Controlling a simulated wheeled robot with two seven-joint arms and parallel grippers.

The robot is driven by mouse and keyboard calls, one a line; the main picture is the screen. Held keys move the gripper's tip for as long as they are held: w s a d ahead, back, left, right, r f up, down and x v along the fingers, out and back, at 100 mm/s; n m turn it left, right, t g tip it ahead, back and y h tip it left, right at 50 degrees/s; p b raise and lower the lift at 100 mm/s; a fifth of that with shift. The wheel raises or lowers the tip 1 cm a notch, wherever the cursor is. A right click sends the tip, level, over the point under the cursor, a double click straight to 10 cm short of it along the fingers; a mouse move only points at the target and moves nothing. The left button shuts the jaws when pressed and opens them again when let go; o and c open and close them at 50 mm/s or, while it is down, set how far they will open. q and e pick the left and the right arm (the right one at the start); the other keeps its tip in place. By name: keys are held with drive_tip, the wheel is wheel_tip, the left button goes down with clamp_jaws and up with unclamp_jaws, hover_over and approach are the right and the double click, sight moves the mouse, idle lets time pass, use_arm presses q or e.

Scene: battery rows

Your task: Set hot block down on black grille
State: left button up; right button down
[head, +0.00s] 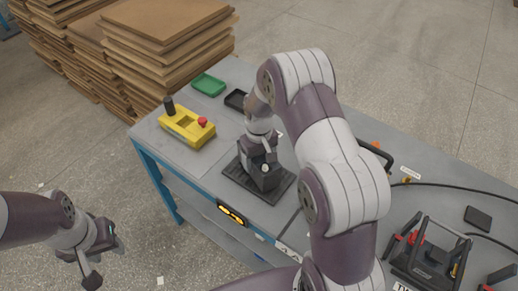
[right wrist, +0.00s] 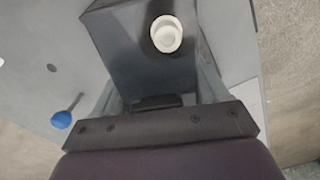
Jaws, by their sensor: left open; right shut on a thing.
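The hot block, a dark grey block with a round white cap (right wrist: 166,34), is between the fingers of my right gripper (right wrist: 155,100), which is shut on it. In the head view the block (head: 267,180) is over the black grille (head: 236,179), a flat dark plate near the table's front edge. Whether the block touches the grille cannot be told; my gripper and arm partly hide both. My left gripper (head: 101,254) is open and empty, over the floor left of the table.
The grey table (head: 165,150) holds a yellow control box (head: 187,128) with a red button, a green tray (head: 208,84) and a black tray (head: 236,99). At right are a black tool rack (head: 430,258) and cables. Stacked boards (head: 160,45) stand behind. My right arm hides the table's middle.

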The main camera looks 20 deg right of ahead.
drive_tip(key=shift+w+f, duration=0.2)
drive_tip(key=shift+f, duration=0.1)
unclamp_jaws()
drive_tip(key=shift+s+f, duration=0.15)
drive_tip(key=shift+s, duration=0.05)
drive_tip(key=shift+r, duration=0.4)
drive_tip(key=r, duration=0.7)
drive_tip(key=r+b, duration=0.1)
drive_tip(key=r, duration=0.3)
drive_tip(key=shift+s+a+r, duration=0.2)
drive_tip(key=shift+s+r, duration=0.05)
drive_tip(key=shift+s, duration=0.1)
drive_tip(key=shift+m+t, duration=0.7)
drive_tip(key=s+a, duration=0.1)
drive_tip(key=s, duration=0.4)
drive_tip(key=s+a, duration=0.1)
drive_tip(key=s, duration=0.4)
drive_tip(key=s+a, duration=0.2)
drive_tip(key=s, duration=0.4)
drive_tip(key=shift+s+f, duration=0.1)
drive_tip(key=shift+f, duration=0.2)
